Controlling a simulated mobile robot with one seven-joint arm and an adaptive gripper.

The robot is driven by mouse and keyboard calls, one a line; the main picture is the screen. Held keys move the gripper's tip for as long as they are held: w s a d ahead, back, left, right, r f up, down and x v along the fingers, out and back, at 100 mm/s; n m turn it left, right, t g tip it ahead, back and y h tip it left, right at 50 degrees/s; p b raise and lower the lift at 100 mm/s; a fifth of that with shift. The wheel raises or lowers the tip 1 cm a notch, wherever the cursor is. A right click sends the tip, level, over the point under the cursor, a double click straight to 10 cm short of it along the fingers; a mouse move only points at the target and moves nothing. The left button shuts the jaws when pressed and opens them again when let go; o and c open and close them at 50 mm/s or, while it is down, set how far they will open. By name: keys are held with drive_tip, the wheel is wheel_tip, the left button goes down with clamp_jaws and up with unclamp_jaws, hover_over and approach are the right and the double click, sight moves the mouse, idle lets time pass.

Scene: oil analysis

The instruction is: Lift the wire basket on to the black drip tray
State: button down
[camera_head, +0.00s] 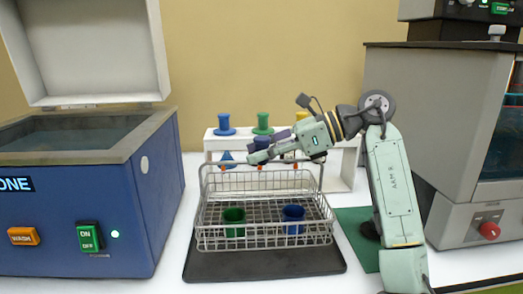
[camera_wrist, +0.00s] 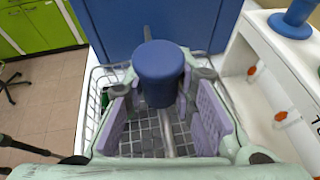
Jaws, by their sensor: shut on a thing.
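The wire basket (camera_head: 265,240) is upright over the black drip tray (camera_head: 265,265), within its outline. I cannot tell whether the basket's bottom touches the tray. It holds a green cup (camera_head: 234,221) and a blue cup (camera_head: 294,218). A tall handle frame rises from the basket, with a dark blue grip (camera_head: 261,143) at the middle of its top bar. My gripper (camera_head: 268,150) is shut on this grip. In the wrist view the dark blue grip (camera_wrist: 160,68) stands between the purple finger pads of my gripper (camera_wrist: 160,110), with the basket's mesh below.
A blue washer (camera_head: 85,215) with its lid (camera_head: 85,50) raised stands at the left. A white rack (camera_head: 340,165) with coloured spools stands behind the basket. A green mat (camera_head: 355,225) lies right of the tray. A grey machine (camera_head: 440,140) stands at the right.

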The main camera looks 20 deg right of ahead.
drive_tip(key=shift+f+b, duration=1.5)
drive_tip(key=shift+f, duration=0.9)
drive_tip(key=c, duration=1.3)
unclamp_jaws()
drive_tip(key=shift+d, duration=0.15)
drive_tip(key=v, duration=1.1)
drive_tip(key=shift+s+d+r, duration=0.2)
drive_tip(key=shift+s+d, duration=0.05)
drive_tip(key=shift+d, duration=0.05)
